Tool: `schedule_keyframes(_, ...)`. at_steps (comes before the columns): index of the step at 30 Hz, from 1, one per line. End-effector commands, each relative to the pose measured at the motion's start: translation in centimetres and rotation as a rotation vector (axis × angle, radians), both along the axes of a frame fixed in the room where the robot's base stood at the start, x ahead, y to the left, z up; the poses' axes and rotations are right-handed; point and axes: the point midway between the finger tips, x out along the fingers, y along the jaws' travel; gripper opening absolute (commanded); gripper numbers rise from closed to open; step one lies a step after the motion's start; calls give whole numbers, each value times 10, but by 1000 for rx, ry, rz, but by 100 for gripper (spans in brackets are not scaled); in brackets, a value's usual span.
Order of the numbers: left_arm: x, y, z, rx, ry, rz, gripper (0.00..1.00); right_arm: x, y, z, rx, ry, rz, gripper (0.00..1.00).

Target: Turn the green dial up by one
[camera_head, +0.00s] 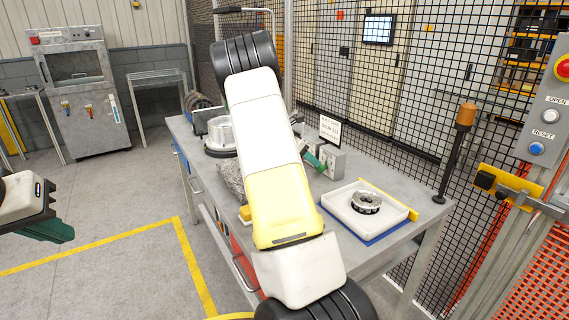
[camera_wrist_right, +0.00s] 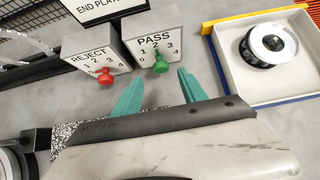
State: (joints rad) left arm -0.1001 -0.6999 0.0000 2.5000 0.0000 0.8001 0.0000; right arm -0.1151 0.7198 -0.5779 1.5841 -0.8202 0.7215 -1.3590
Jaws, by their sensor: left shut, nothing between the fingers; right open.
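The green dial (camera_wrist_right: 160,64) is on the front of a grey box (camera_wrist_right: 150,38) labelled PASS, with numbers around it. The dial's narrow part seems to point up toward the middle numbers; its exact setting is hard to read. My right gripper (camera_wrist_right: 160,92) is open with green fingers, just in front of the PASS box. The fingers are apart on either side of the dial in the picture, and I see no contact. In the head view the grey box (camera_head: 334,162) is partly hidden behind my arm. My left gripper (camera_head: 48,231) is shut and empty, far left of the bench.
A similar REJECT box (camera_wrist_right: 92,55) with a red dial (camera_wrist_right: 104,76) stands left of the PASS box. A white tray (camera_wrist_right: 238,83) holding a round metal part (camera_wrist_right: 268,45) lies to the right. A sign (camera_head: 330,130) stands behind the boxes. Wire mesh fencing (camera_head: 440,90) runs behind the bench.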

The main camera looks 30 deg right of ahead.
Motion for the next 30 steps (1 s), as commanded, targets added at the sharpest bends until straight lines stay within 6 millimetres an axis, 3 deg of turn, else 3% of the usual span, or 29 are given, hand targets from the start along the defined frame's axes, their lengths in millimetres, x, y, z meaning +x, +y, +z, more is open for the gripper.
schedule_keyframes(12,0,0,0,0,0,0,0,3,-42,-44,3,-2,-4,49)
schedule_keyframes(23,0,0,0,0,0,0,0,3,-47,-48,3,-3,-2,49)
schedule_keyframes(30,0,0,0,0,0,0,0,3,-47,-48,3,-3,-2,4)
